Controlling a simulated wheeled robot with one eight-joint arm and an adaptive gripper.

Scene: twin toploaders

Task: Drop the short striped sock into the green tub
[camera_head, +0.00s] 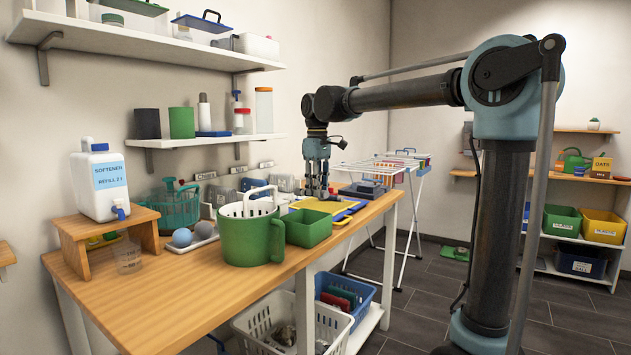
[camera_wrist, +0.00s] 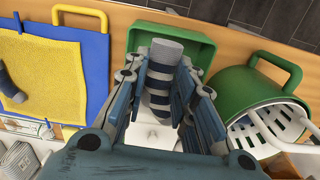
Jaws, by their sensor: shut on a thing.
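A short grey sock with dark stripes (camera_wrist: 160,72) is held between the fingers of my gripper (camera_wrist: 161,100) in the wrist view. In the head view my gripper (camera_head: 317,190) points down over the far part of the workbench, and the sock cannot be made out there. A square green tub (camera_head: 308,230) stands on the bench; in the wrist view the tub (camera_wrist: 202,48) appears behind the sock and fingers, partly hidden by them. I cannot tell whether the sock is directly above it.
A round green bucket (camera_head: 250,240) with a handle and white slotted insert stands beside the tub. A yellow cloth (camera_wrist: 45,80) with a dark sock (camera_wrist: 9,82) lies on a blue board (camera_wrist: 92,52). Two balls (camera_head: 192,237) lie left of the bucket. The bench's front left is clear.

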